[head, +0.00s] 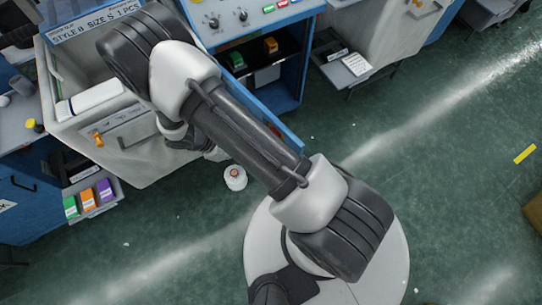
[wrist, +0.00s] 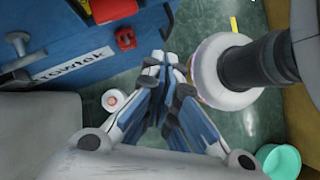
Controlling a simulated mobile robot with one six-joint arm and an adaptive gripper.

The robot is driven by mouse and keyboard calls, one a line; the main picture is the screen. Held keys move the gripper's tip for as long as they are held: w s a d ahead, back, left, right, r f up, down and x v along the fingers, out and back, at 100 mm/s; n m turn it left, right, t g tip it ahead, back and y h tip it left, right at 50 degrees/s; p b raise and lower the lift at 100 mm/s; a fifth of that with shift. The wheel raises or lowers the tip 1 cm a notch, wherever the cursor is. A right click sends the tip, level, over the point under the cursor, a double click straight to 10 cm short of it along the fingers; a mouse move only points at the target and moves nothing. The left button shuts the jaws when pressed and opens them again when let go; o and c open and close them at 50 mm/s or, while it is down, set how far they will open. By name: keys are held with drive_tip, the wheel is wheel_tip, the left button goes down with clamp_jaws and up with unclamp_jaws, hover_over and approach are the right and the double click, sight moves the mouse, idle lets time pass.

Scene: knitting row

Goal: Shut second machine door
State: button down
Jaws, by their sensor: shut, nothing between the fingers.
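The second machine has an open blue cabinet (head: 270,85) with shelves in the head view, just right of my arm. A narrow blue edge (head: 290,136), which looks like its swung-out door, shows beside my forearm. My arm hides most of it. In the wrist view my gripper (wrist: 172,62) is shut and empty, its fingertips over the green floor. A blue panel (wrist: 140,62) with a white label lies left of the fingertips. I cannot tell whether it is the door or the machine body. The gripper is hidden in the head view.
A white cone (head: 235,177) stands on the floor near my base; it also shows in the wrist view (wrist: 112,99). A teal bucket (wrist: 278,161) stands lower right in the wrist view.

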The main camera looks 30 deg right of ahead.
drive_tip(key=s+b+x, duration=0.2)
drive_tip(key=b+x, duration=0.1)
drive_tip(key=x, duration=1.2)
drive_tip(key=shift+d+r+n, duration=0.2)
drive_tip(key=shift+d+n, duration=0.2)
drive_tip(key=shift+d, duration=0.1)
